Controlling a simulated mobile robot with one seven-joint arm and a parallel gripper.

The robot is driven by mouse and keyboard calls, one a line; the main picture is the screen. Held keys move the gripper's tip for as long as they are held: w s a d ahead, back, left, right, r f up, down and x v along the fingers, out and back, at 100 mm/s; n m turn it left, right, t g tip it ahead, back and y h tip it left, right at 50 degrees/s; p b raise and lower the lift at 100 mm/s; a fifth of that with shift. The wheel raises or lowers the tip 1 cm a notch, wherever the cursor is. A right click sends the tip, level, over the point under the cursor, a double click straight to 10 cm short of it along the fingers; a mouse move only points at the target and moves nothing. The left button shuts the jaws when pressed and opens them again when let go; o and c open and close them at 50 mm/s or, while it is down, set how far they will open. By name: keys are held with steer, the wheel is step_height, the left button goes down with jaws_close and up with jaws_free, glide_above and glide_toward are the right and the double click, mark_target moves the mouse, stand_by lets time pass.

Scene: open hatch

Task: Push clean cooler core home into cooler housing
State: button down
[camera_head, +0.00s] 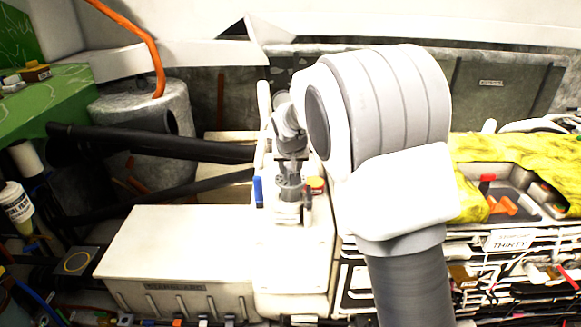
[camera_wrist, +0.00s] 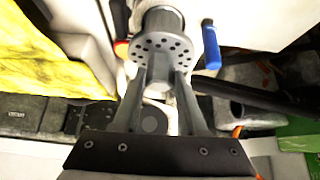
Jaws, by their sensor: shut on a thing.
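My gripper (camera_head: 291,161) points down over the cream housing block in the head view. In the wrist view my gripper (camera_wrist: 161,82) is shut on the clean cooler core, with one finger on each side of its end knob. The core (camera_head: 289,187) is a grey cylinder standing upright; its round flange with a ring of dark holes (camera_wrist: 160,45) faces the wrist camera. The cooler housing (camera_head: 292,245) is the cream block below. The core's lower end meets a pale round part there; how deep it sits I cannot tell.
A blue lever (camera_head: 258,191) stands left of the core, and a red-and-yellow cap (camera_head: 316,185) sits right of it. Black pipes (camera_head: 150,142) run in from the left. A yellow cloth (camera_head: 515,155) lies at right. A cream box (camera_head: 180,245) is at lower left.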

steer(key=shift+f+b, duration=2.1)
steer(key=shift+f, duration=0.5)
steer(key=c, duration=0.5)
jaws_free()
steer(key=shift+o, duration=0.7)
steer(key=shift+f, duration=0.15)
steer(key=v, duration=1.7)
steer(key=shift+s+r, duration=0.2)
steer(key=shift+r, duration=0.1)
steer(key=s+d+r+p, duration=0.1)
steer(key=s+d, duration=0.4)
steer(key=s, duration=0.2)
steer(key=s+d+r, duration=0.1)
steer(key=s+d, duration=0.4)
steer(key=s, duration=0.3)
steer(key=s+d+f, duration=0.1)
steer(key=s+f, duration=0.1)
steer(key=s, duration=0.5)
steer(key=s+d+f+g, duration=0.1)
steer(key=s+d+f, duration=0.1)
steer(key=s, duration=0.5)
steer(key=shift+f+p, duration=0.2)
steer(key=shift+p, duration=0.25)
